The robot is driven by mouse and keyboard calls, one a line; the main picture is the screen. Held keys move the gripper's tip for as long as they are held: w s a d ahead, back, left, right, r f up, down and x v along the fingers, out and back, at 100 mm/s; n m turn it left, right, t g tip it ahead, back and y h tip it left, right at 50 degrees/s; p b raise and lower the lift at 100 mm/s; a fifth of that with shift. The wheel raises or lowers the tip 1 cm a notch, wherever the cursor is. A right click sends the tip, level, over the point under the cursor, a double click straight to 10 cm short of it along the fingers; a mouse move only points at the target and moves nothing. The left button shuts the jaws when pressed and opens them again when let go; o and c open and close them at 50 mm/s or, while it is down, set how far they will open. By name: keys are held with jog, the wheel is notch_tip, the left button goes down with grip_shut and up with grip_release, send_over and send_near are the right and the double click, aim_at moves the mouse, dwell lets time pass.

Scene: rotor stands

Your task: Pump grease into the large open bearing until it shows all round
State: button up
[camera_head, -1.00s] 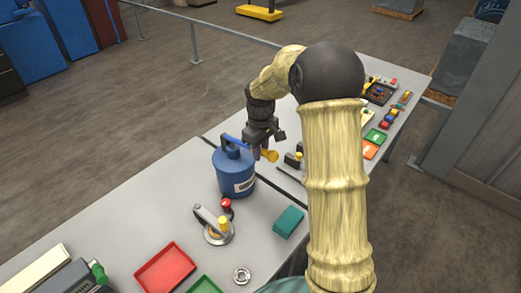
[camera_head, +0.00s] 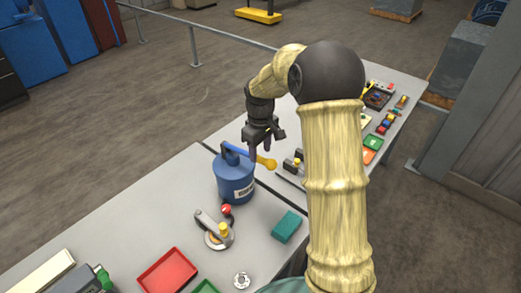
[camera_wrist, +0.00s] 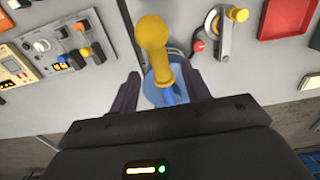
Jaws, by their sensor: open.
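A blue grease can (camera_head: 235,188) with a pale label stands upright on the grey table. Its blue lever ends in a yellow grip (camera_head: 266,162), which points right in the head view. In the wrist view the yellow grip (camera_wrist: 153,42) lies between the two dark fingers. My gripper (camera_head: 260,150) is open, at the lever; it also shows in the wrist view (camera_wrist: 160,90). I cannot tell whether a finger touches the lever. A small metal ring (camera_head: 242,280), perhaps a bearing, lies at the front of the table. I cannot tell whether it is the large open bearing.
A metal fixture (camera_head: 214,232) with a yellow knob and a red ball stands before the can. A teal block (camera_head: 287,226) and a red tray (camera_head: 167,271) are nearby. Small parts and trays, including an orange one (camera_head: 369,156), crowd the right end.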

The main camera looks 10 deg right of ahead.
jog(key=shift+r+p, duration=1.1)
jog(key=shift+r, duration=0.5)
jog(key=shift+f, duration=0.1)
jog(key=s+f+m+t+b, duration=0.1)
jog(key=s+f+m+b, duration=0.1)
jog(key=s, duration=0.8)
jog(key=s+f+m+t+b, duration=0.1)
jog(key=s+f+m+b, duration=0.2)
jog(key=s, duration=0.8)
jog(key=shift+s+d+m+t+b, duration=0.3)
jog(key=shift+m+b, duration=0.15)
jog(key=shift+m, duration=0.65)
